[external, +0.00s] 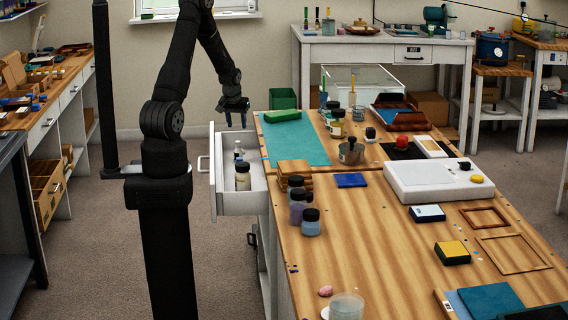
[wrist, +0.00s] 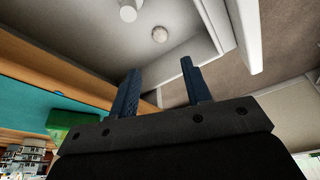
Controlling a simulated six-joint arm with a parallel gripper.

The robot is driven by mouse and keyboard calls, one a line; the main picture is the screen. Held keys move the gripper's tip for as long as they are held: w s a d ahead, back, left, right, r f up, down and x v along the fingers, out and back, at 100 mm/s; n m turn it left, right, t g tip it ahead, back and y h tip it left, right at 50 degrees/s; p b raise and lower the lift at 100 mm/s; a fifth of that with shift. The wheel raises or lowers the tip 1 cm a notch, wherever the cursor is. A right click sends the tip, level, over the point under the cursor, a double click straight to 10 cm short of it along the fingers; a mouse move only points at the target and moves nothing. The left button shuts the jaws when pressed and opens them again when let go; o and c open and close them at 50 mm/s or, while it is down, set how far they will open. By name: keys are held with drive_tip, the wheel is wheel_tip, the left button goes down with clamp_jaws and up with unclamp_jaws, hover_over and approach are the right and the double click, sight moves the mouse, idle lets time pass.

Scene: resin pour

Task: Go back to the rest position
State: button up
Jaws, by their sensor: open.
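My gripper (external: 236,117) hangs from my raised arm, near the left edge of the workbench and above the far end of the open drawer (external: 230,202). Its two dark blue fingers stand apart with nothing between them, as the wrist view (wrist: 158,80) shows. The drawer holds a white-capped bottle (external: 239,149) and a dark-capped bottle (external: 243,178). Two pale round shapes, probably these bottles, show beyond the fingers in the wrist view, apart from them.
The drawer sticks out from the bench's left side. On the bench lie a teal mat (external: 300,142), a green block (external: 282,116), wooden pieces (external: 294,170), several jars and a white device (external: 432,182). Open air surrounds my gripper; a side bench (external: 60,90) stands at far left.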

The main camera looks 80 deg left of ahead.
drive_tip(key=x, duration=1.1)
drive_tip(key=shift+w+a+f, duration=0.15)
drive_tip(key=shift+a+f, duration=0.05)
drive_tip(key=shift+f, duration=0.05)
drive_tip(key=shift+r, duration=0.5)
